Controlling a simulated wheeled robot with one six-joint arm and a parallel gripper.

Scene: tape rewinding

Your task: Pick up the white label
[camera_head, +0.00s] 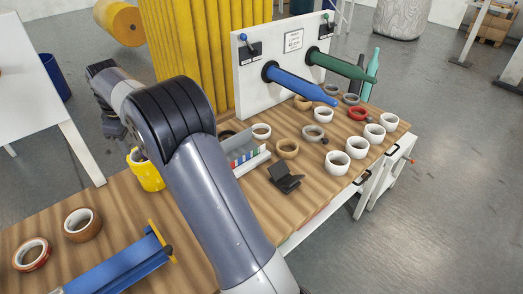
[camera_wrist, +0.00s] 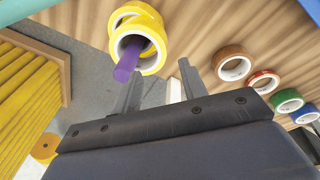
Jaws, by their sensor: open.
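I cannot pick out the white label for certain. In the wrist view a narrow white strip (camera_wrist: 175,91) shows between my fingers, close to the right one; I cannot tell whether it is a label or something farther off. A white holder with coloured marks (camera_head: 248,156) stands on the bench in the head view, partly hidden by my arm. My gripper (camera_wrist: 158,88) is open, its two fingers apart. In the head view my arm bends to the left, and the fingers are not clear there.
Yellow tape rolls (camera_wrist: 137,36) with a purple rod show beyond my fingers. Several more rolls, including a brown one (camera_wrist: 233,66), lie to the right. In the head view, white rolls (camera_head: 337,162) and a black stand (camera_head: 285,177) occupy the bench; blue (camera_head: 300,84) and green (camera_head: 340,66) spindles project from a white panel.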

